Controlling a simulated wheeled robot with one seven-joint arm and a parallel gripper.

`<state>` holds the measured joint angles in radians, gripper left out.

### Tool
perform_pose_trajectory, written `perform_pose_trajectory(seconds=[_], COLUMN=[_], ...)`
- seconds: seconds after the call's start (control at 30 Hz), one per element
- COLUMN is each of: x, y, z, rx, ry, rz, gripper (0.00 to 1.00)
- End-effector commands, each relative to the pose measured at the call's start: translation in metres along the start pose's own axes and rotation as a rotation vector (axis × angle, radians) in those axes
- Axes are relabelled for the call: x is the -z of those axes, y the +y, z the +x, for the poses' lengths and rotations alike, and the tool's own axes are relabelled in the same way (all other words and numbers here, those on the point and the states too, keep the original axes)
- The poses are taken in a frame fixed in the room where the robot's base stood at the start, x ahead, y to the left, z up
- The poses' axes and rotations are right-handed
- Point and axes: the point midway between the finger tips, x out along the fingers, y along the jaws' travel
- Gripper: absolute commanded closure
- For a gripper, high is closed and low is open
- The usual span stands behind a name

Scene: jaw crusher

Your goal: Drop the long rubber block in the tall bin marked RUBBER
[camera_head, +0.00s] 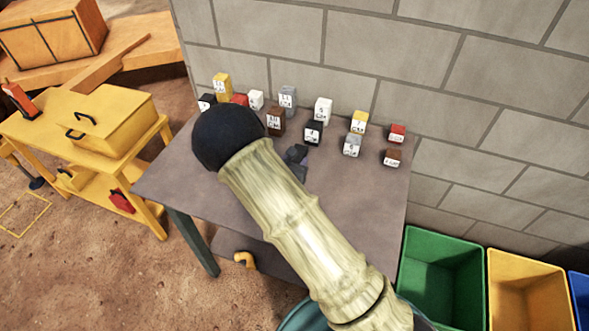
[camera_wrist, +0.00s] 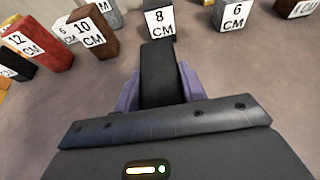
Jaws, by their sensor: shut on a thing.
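My gripper (camera_wrist: 160,88) is low over the grey table, its purple fingers shut on a black block (camera_wrist: 158,70). No label shows on the held block, and its full length cannot be told. In the head view, my own arm covers much of the table and the gripper (camera_head: 297,160) shows only as a small dark shape. A separate black block labelled 8 CM (camera_wrist: 161,22) stands just beyond the held block. It also shows in the head view (camera_head: 313,134). No bin marked RUBBER can be made out.
Several labelled blocks stand along the back of the table (camera_head: 355,200), including a brown one (camera_head: 275,122) and a white one (camera_head: 323,108). Green (camera_head: 440,245), yellow (camera_head: 525,265) and blue (camera_head: 580,285) bins stand at right. A stone wall rises behind; a yellow bench (camera_head: 75,150) is left.

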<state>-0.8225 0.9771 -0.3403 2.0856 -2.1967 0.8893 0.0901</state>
Motion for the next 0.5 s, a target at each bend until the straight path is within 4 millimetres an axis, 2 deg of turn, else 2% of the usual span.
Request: perform_pose_trajectory(seconds=[0.3,0.5], x=[0.031,0.038], y=[0.0,0.0], z=[0.013,0.016], rx=[0.001,0.0], ry=[0.001,-0.001], rz=[-0.003,0.001], gripper=[0.86,0.86])
